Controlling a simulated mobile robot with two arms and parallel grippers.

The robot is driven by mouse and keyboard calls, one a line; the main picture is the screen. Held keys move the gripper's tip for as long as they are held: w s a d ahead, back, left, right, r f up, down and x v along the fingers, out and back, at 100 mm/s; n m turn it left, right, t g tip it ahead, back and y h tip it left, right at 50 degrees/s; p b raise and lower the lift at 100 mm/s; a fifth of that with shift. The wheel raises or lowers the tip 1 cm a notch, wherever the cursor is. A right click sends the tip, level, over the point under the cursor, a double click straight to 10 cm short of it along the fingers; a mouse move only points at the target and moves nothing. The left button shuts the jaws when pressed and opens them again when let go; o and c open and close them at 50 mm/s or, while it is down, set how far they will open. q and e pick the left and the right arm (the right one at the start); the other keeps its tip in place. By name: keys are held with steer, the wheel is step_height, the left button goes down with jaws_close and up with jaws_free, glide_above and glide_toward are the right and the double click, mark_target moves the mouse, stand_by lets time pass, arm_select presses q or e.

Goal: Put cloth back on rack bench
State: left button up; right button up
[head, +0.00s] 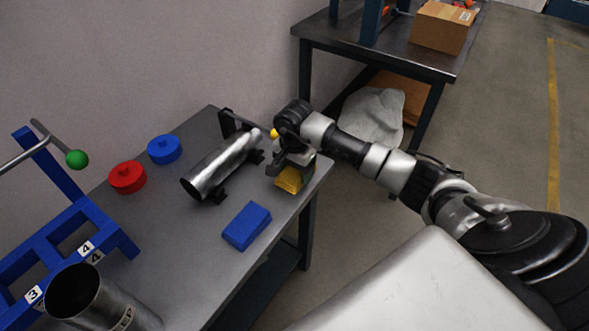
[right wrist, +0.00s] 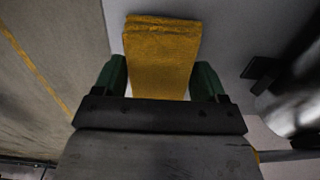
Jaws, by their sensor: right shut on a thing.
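The yellow cloth (head: 288,181) is a folded pad at the right end of the near grey bench (head: 222,226). My right gripper (head: 283,163) is over it, pointing down. In the right wrist view the cloth (right wrist: 160,50) sits between the two green fingers of my right gripper (right wrist: 160,80), which is shut on it. The cloth is at or just above the bench top; I cannot tell whether it touches. My left gripper is not in view.
A metal tube (head: 220,165) lies on black supports left of the cloth. A blue block (head: 246,226), a red cap (head: 127,177) and a blue cap (head: 164,149) are on the bench. A blue frame (head: 62,240) stands left. Another bench (head: 375,52) holds a cardboard box (head: 442,27).

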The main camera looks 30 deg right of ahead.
mark_target(294, 171)
steer(key=shift+f, duration=0.15)
steer(key=shift+f, duration=0.15)
steer(key=o, duration=0.8)
steer(key=shift+r, duration=0.3)
step_height(294, 171, up, 12)
steer(key=shift+f, duration=0.15)
